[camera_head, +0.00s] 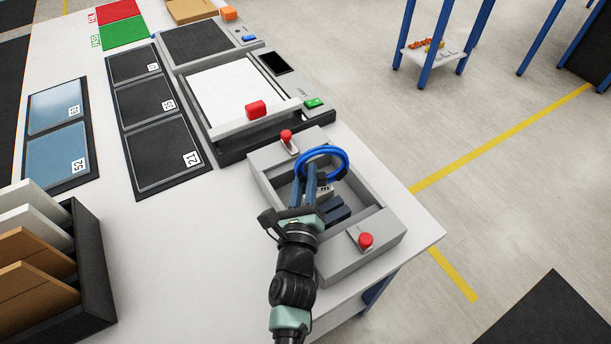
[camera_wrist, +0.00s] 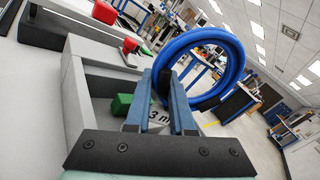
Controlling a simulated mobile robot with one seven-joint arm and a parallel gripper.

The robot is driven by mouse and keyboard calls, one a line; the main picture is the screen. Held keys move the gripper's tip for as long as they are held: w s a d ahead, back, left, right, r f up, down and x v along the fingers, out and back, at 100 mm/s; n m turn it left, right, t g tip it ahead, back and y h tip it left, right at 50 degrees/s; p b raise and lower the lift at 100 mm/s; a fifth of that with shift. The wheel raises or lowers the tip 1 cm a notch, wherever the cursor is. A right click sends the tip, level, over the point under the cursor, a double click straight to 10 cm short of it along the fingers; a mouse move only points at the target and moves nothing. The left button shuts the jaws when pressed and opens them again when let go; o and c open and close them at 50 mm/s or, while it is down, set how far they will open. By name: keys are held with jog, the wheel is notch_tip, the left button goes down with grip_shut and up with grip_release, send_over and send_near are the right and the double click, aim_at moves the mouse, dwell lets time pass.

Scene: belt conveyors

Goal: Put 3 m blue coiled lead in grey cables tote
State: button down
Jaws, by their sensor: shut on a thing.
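The blue coiled lead (camera_head: 323,149) is a round ring, held upright over the grey open box at the table's front right corner. In the wrist view, the lead (camera_wrist: 238,62) stands just beyond my fingertips (camera_wrist: 169,80). My gripper (camera_head: 311,178) is shut on the lead. A white tag reading "3 m" (camera_wrist: 159,115) shows between and behind the blue fingers. The grey box (camera_head: 338,266) has thick end blocks, each with a red knob. I cannot tell whether it is the grey cables tote; no cables label shows.
Dark blue blocks (camera_head: 336,212) show inside the grey box, and a green block (camera_wrist: 121,104) shows near the fingers. A grey framed machine (camera_head: 218,112) stands behind the box. Black-framed pads (camera_head: 160,150) lie left. A black rack (camera_head: 88,255) holds panels. White table between is clear.

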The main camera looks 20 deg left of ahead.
jog(key=shift+f, duration=0.2)
jog(key=c, duration=0.8)
grip_release()
jog(key=shift+s+f, duration=0.1)
jog(key=shift+f, duration=0.15)
jog(key=shift+o, duration=0.2)
jog(key=shift+r, duration=0.1)
jog(key=shift+r+p, duration=0.7)
jog(key=shift+p, duration=0.35)
jog(key=v, duration=1)
jog(key=shift+s+d+f+b, duration=0.1)
jog(key=shift+s+b, duration=0.15)
jog(key=shift+b, duration=0.1)
jog(key=shift+s+d, duration=0.15)
jog(key=shift+s, duration=0.45)
